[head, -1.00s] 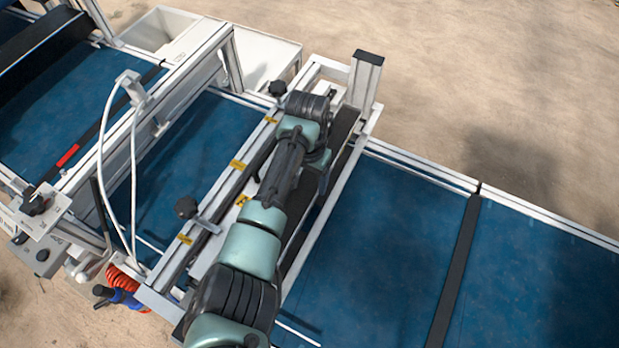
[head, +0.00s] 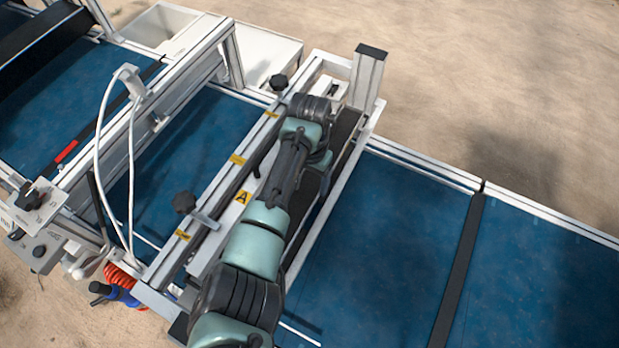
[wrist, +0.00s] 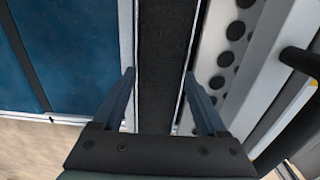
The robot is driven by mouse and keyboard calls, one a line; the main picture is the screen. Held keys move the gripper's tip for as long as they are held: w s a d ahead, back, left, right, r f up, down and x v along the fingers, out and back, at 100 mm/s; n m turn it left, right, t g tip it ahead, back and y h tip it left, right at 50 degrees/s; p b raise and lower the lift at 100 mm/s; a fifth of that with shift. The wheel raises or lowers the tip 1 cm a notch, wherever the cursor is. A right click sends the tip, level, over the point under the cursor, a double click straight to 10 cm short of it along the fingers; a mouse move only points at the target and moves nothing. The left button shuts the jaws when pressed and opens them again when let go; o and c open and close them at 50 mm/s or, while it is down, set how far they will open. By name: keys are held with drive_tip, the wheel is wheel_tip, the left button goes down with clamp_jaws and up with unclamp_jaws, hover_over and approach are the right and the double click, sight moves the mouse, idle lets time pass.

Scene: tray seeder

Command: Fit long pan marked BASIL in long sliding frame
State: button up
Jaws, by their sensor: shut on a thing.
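A long narrow pan (wrist: 166,70) with a dark, grainy fill and thin pale rims runs lengthwise through the wrist view. My gripper (wrist: 160,78) is shut across it, one finger at each long side. In the head view the dark strip of the pan (head: 346,126) shows beside my arm, along the right side of the white metal frame (head: 362,150). My arm hides much of it and my gripper's fingers there. No BASIL lettering is readable. I cannot tell whether the pan sits in the frame or just above it.
A blue belt (head: 385,250) with pale side rails extends right. A plate with round holes (wrist: 228,55) lies right of the pan. A white bin (head: 262,55) stands behind.

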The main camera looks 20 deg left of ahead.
drive_tip(key=shift+f+b, duration=0.4)
drive_tip(key=shift+f, duration=0.15)
drive_tip(key=o, duration=1.3)
wheel_tip(320, 180, up, 13)
drive_tip(key=b, duration=0.2)
